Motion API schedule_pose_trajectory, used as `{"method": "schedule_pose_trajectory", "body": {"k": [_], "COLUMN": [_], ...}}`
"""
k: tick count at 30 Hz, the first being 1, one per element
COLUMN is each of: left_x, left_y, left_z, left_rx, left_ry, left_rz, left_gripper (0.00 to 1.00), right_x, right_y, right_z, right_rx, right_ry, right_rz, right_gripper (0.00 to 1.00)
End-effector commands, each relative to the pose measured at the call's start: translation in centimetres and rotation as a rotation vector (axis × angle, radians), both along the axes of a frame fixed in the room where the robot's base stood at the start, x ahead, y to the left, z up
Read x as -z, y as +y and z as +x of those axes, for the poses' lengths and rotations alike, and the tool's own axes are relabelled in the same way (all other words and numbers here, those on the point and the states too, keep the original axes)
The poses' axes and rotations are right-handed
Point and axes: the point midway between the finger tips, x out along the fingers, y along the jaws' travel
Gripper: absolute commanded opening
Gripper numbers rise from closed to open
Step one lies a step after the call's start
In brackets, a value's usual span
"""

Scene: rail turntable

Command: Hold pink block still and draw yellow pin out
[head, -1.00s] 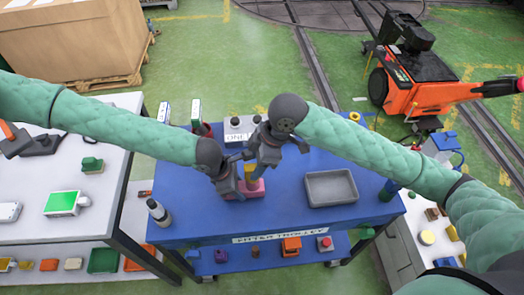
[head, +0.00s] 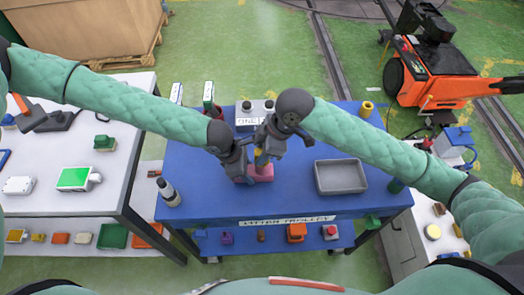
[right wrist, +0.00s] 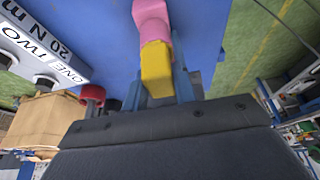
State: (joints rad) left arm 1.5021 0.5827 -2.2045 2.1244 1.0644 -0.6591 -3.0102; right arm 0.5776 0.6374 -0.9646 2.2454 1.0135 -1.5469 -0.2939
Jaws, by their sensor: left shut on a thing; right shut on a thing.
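The pink block (head: 264,173) sits on the blue trolley top (head: 215,205). The yellow pin (head: 258,156) stands at the block's upper side, partly hidden by my right gripper. My left gripper (head: 246,174) is shut on the pink block from the left. My right gripper (head: 262,160) is above, shut on the yellow pin. In the right wrist view the yellow pin (right wrist: 156,68) lies between my right fingers, with the pink block (right wrist: 152,15) just beyond it. I cannot tell how deep the pin sits in the block.
A grey tray (head: 340,192) lies to the right on the trolley. A bottle (head: 168,192) stands at the left edge. A white labelled box (head: 250,118) is behind the grippers, and a yellow part (head: 367,108) is at the back right. The trolley's front strip is clear.

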Motion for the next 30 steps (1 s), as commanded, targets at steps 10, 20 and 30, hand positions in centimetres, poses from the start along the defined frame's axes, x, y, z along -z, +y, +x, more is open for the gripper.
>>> {"method": "schedule_pose_trajectory", "body": {"k": [10,20,30], "left_x": [0.0,0.0,0.2], "left_y": [0.0,0.0,0.0], "left_z": [0.0,0.0,0.0], "left_rx": [-0.001,-0.001,-0.001], "left_ry": [0.000,0.000,0.002], "left_rz": [0.001,0.001,0.004], "left_gripper": [0.01,0.01,0.01], "right_x": [-0.2,-0.8,-1.6], "right_y": [0.1,0.2,0.4], "right_z": [0.0,0.0,-0.1], "right_rx": [-0.001,-0.002,-0.005], "right_ry": [-0.002,-0.002,-0.006], "right_rz": [0.002,0.005,0.011], "right_gripper": [0.00,0.00,0.00]}}
